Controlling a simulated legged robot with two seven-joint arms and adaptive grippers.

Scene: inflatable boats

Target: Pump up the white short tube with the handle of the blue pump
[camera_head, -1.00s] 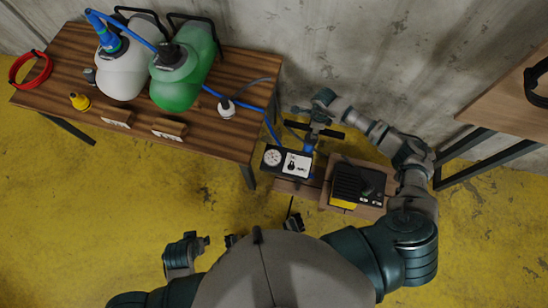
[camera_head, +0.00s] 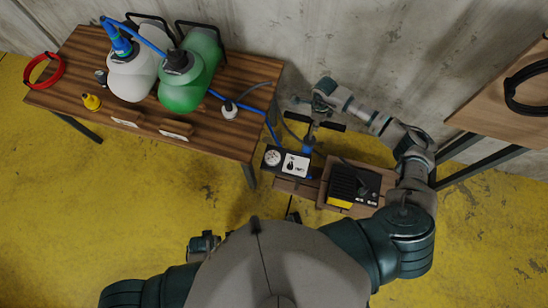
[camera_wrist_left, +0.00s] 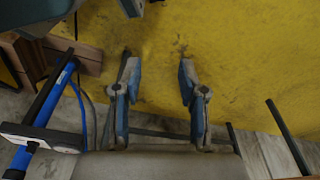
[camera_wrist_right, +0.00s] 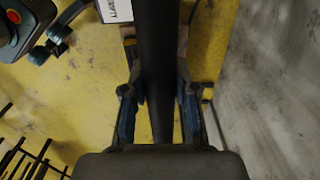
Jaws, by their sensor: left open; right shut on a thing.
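The white short tube (camera_head: 133,76) stands on the wooden table beside a green tube (camera_head: 190,84). A blue fitting (camera_head: 120,43) with a blue hose sits on top of the white tube. The blue pump (camera_head: 307,149) stands on the floor right of the table, mostly hidden below its black handle (camera_head: 332,127). My right gripper (camera_head: 303,106) is shut on this handle; the black bar (camera_wrist_right: 155,75) runs between its fingers in the right wrist view. My left gripper (camera_wrist_left: 158,85) is open and empty in the left wrist view, over the yellow floor.
A gauge box (camera_head: 286,161) and a black-and-yellow box (camera_head: 352,184) stand beside the pump. A yellow nozzle (camera_head: 91,101), a red hose coil (camera_head: 44,71) and a white fitting (camera_head: 229,110) lie on the table (camera_head: 210,133). A second table (camera_head: 500,115) stands right. The left floor is clear.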

